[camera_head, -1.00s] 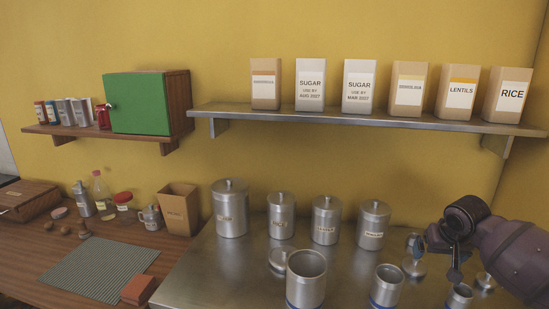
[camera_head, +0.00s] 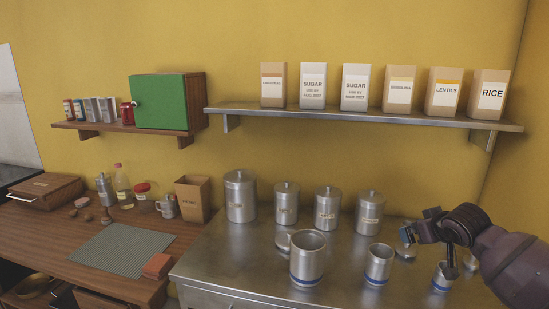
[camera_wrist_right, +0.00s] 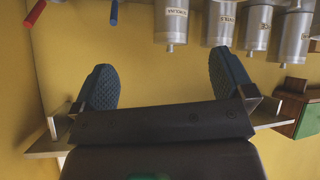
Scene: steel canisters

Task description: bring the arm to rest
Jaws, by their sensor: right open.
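My right gripper (camera_head: 432,222) is in the head view at the right, above the steel counter and close to the small steel cups. In the right wrist view, its two blue-padded fingers (camera_wrist_right: 163,80) are spread wide with nothing between them. Four lidded steel canisters, one of them the large left one (camera_head: 240,197), stand in a row at the back of the counter. They also show upside down along the top of the wrist view (camera_wrist_right: 171,20). My left gripper is in neither view.
An open steel canister (camera_head: 307,262) and smaller cups (camera_head: 378,265) stand at the counter's front, near my right arm. A metal shelf (camera_head: 340,114) with paper bags hangs above. A green cabinet (camera_head: 160,101) sits on the left shelf. A wooden worktop (camera_head: 40,225) adjoins at left.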

